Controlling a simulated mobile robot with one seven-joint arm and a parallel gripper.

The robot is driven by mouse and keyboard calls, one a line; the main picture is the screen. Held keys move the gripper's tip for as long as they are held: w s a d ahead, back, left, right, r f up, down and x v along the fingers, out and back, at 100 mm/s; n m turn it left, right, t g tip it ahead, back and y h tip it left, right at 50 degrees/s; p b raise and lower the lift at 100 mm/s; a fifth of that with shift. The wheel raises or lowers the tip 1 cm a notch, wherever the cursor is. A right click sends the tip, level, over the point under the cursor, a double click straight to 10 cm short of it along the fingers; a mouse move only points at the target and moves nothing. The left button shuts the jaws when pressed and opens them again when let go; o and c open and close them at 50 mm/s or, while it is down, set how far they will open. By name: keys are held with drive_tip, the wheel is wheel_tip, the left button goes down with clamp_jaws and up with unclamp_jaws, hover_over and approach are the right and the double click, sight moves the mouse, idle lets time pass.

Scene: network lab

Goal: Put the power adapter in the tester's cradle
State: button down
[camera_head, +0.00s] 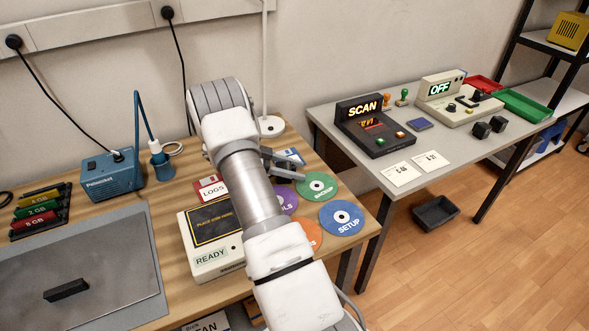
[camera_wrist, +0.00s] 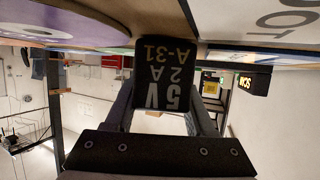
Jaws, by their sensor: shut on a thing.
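My gripper (camera_wrist: 163,98) is shut on a black power adapter (camera_wrist: 167,72) in the wrist view. Its white print, upside down there, reads 5V 2A A-31. In the head view my gripper (camera_head: 284,165) is over the wooden desk near the discs, largely behind my arm, and the adapter cannot be made out. The likely tester is the beige unit (camera_head: 448,112) with a lit OFF display on the grey table at right. Dark parts stand on its top; I cannot tell which is the cradle. Two black blocks (camera_head: 481,130) lie at its front right.
A black SCAN unit (camera_head: 375,140) stands left of the beige unit, with two white cards (camera_head: 402,173) in front. Red and green trays (camera_head: 528,106) are behind. A gap separates the wooden desk (camera_head: 170,212) from the grey table. A dark bin (camera_head: 436,212) is on the floor.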

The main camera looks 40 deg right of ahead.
drive_tip(key=shift+c, duration=1.2)
unclamp_jaws()
drive_tip(key=shift+f, duration=0.1)
